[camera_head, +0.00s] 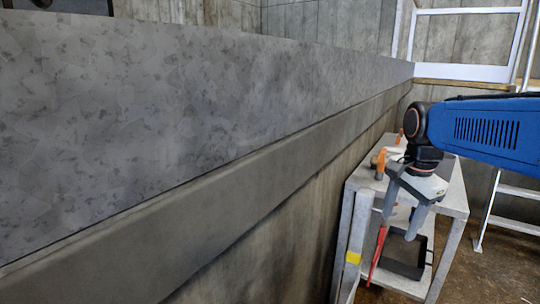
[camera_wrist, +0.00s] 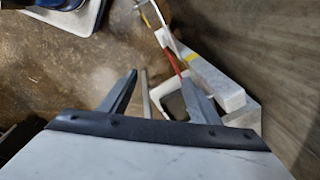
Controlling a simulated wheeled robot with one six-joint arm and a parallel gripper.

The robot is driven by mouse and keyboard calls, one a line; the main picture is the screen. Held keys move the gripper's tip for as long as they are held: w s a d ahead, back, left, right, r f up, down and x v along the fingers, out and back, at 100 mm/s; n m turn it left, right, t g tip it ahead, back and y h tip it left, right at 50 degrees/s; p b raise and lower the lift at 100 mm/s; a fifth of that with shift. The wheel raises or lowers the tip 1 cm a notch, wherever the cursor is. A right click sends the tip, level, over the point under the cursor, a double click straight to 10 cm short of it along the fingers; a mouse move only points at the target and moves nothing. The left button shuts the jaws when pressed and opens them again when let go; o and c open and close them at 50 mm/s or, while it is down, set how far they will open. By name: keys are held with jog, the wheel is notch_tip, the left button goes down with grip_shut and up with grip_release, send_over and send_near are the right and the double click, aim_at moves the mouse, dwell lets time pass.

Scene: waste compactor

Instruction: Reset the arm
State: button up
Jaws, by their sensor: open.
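My gripper (camera_head: 401,222) hangs at the end of my blue arm at the right of the head view, in front of a grey workbench (camera_head: 453,200). Its two grey fingers point down and are spread apart with nothing between them. In the wrist view my gripper (camera_wrist: 158,88) also shows open, with the floor and part of the bench beyond the fingers.
A long grey metal wall (camera_head: 180,100) fills the left and middle. On the bench are orange-handled tools (camera_head: 380,163); a black tray (camera_head: 405,262) sits on its lower shelf. A red bar (camera_head: 377,255) leans there. A white ladder (camera_head: 487,210) stands at right. Brown floor lies in front.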

jog(key=s+a+f+n+t, duration=0.1)
jog(key=s+f+n, duration=0.4)
jog(key=s+n, duration=0.2)
jog(key=s+a+f+n+t, duration=0.1)
jog(key=s+a+f+n, duration=0.1)
jog(key=s+f+n, duration=0.4)
jog(key=s+n, duration=0.1)
jog(key=s, duration=0.3)
jog(key=shift+s+t, duration=0.35)
jog(key=shift+t, duration=0.05)
